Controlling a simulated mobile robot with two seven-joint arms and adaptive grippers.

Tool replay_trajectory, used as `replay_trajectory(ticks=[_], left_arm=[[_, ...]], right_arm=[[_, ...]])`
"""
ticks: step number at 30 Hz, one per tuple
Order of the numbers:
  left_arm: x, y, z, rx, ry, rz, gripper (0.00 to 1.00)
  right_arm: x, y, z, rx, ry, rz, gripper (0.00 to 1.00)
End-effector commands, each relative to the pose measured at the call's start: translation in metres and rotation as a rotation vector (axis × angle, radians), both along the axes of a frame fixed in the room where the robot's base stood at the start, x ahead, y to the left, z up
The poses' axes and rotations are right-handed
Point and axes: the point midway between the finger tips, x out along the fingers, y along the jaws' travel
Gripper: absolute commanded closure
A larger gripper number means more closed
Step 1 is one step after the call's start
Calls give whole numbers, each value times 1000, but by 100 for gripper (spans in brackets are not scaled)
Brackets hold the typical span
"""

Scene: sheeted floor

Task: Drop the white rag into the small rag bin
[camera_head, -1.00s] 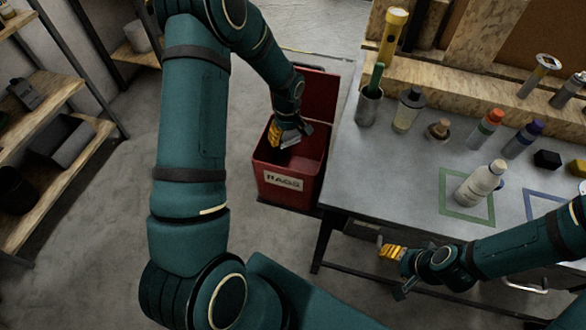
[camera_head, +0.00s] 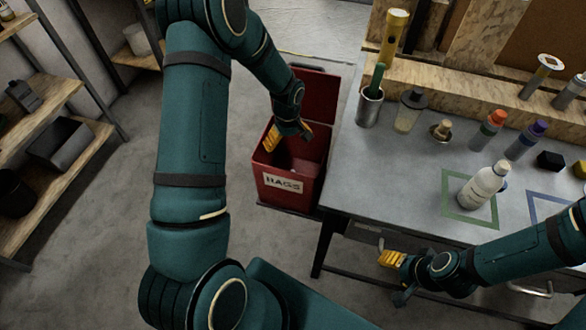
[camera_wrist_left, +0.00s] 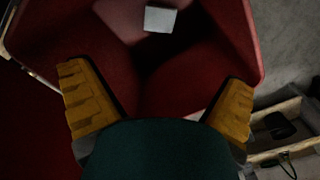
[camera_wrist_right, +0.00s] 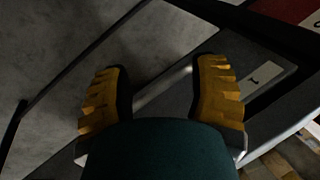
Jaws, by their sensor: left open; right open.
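The small rag bin (camera_head: 268,190) is a red box with a RAGS label, standing on the floor left of the workbench, its lid (camera_head: 318,95) tipped up at the back. My left gripper (camera_head: 287,138) is over the bin's opening with its fingers spread and nothing between them. In the left wrist view, a small pale square (camera_wrist_left: 160,19), which looks like the white rag, lies inside the bin beyond the fingertips (camera_wrist_left: 157,75). In the head view the bin's inside is mostly shaded. My right gripper (camera_head: 392,277) is open and empty beside the bench's front edge.
The grey workbench (camera_head: 400,180) carries a white bottle (camera_head: 484,185) in a green outline, a metal cup (camera_head: 369,106) and several other bottles. Wooden shelves (camera_head: 50,120) stand at the left. The floor (camera_head: 100,240) between shelves and bin is clear.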

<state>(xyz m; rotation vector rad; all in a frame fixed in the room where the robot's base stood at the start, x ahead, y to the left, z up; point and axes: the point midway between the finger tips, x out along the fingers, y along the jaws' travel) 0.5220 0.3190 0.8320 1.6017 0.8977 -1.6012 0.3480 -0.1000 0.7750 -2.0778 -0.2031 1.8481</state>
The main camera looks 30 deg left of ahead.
Motion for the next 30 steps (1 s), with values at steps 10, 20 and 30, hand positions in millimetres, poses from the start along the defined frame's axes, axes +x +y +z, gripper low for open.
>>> replay_trajectory(ticks=[10, 20, 30], left_arm=[[1, 0, 66, 1, -4, 0, 0], [0, 0, 110, 0, -2, -1, 0], [0, 0, 114, 0, 0, 0, 0]], right_arm=[[0, 0, 0, 0, 0, 0, 41], [0, 0, 0, 0, 0, 0, 41], [0, 0, 0, 0, 0, 0, 41]])
